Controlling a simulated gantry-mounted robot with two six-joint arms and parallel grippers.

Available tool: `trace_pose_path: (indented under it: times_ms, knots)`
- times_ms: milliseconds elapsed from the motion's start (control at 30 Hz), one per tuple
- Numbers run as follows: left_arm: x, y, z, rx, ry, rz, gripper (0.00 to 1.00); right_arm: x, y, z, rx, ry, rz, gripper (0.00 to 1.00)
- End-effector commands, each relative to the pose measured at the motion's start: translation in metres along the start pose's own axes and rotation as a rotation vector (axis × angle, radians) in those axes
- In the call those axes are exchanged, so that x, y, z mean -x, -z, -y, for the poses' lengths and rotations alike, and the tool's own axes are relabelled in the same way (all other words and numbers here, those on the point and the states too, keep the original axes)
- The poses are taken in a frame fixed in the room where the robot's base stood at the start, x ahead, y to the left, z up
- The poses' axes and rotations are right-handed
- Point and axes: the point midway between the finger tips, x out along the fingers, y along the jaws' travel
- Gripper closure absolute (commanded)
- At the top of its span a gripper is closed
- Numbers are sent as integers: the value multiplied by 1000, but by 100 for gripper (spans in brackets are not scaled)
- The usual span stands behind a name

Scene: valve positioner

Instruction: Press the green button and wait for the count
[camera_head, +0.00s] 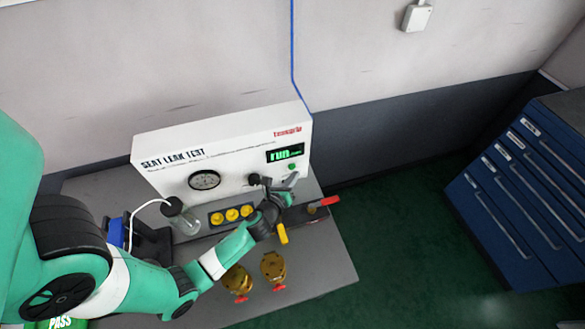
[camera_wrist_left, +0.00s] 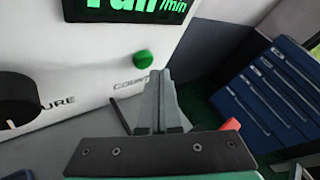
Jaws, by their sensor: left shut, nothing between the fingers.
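The green button (camera_head: 291,166) is on the front of the white seat leak test panel (camera_head: 165,172), just below a display (camera_head: 285,153) with lit green text that reads "run". In the left wrist view the button (camera_wrist_left: 143,59) stands out, round and uncovered, above the lettering "COUNT". My left gripper (camera_head: 292,179) is shut and empty, close in front of the panel and just below the button. In the left wrist view its fingertips (camera_wrist_left: 160,74) lie together, slightly below and right of the button. I cannot tell whether they touch the panel. My right gripper is not in view.
A gauge (camera_head: 204,180) and a black knob (camera_wrist_left: 26,100) are on the panel. Yellow round parts (camera_head: 232,214), a glass jar (camera_head: 184,220), brass valves (camera_head: 273,266) and a red-handled part (camera_head: 322,203) stand on the grey bench (camera_head: 335,270). A blue drawer cabinet (camera_head: 520,185) is at right.

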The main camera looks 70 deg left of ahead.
Motion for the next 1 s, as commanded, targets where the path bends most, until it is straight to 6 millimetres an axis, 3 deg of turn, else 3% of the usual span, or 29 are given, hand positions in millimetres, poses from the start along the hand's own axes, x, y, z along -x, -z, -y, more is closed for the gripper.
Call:
trace_pose_path:
  times_ms: [167, 633, 1000]
  knots:
    - [2, 2, 1, -1, 1, -1, 100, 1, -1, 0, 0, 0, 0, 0]
    - [32, 25, 24, -2, 2, -2, 100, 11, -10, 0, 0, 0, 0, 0]
    - [35, 25, 25, 1, -1, 0, 100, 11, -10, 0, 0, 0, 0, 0]
